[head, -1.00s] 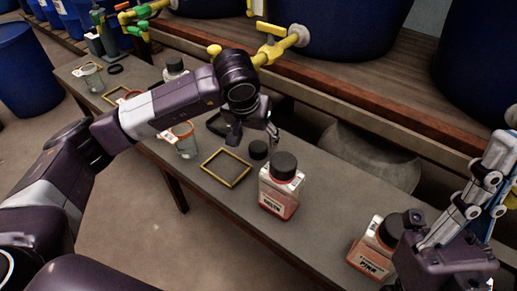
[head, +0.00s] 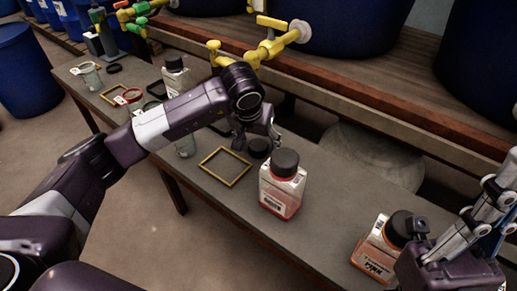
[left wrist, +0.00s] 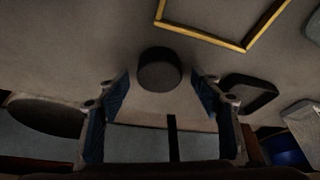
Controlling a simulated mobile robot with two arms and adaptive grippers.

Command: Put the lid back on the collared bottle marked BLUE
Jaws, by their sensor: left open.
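A loose black lid (head: 258,148) lies on the bench behind a yellow square outline. My left gripper (head: 256,140) is open above it; in the left wrist view the lid (left wrist: 160,72) sits between and just beyond the two spread fingers (left wrist: 164,95), untouched. A bottle of red liquid with a black lid on (head: 282,187) stands to the right; its label is too small to read. A pale bottle (head: 176,82) stands farther back, partly behind my left arm. I cannot make out a label reading BLUE. My right gripper (head: 465,235) is at the lower right, its fingers unclear.
Yellow taps (head: 270,48) jut out behind my left wrist. The bench is clear between the two red-filled bottles.

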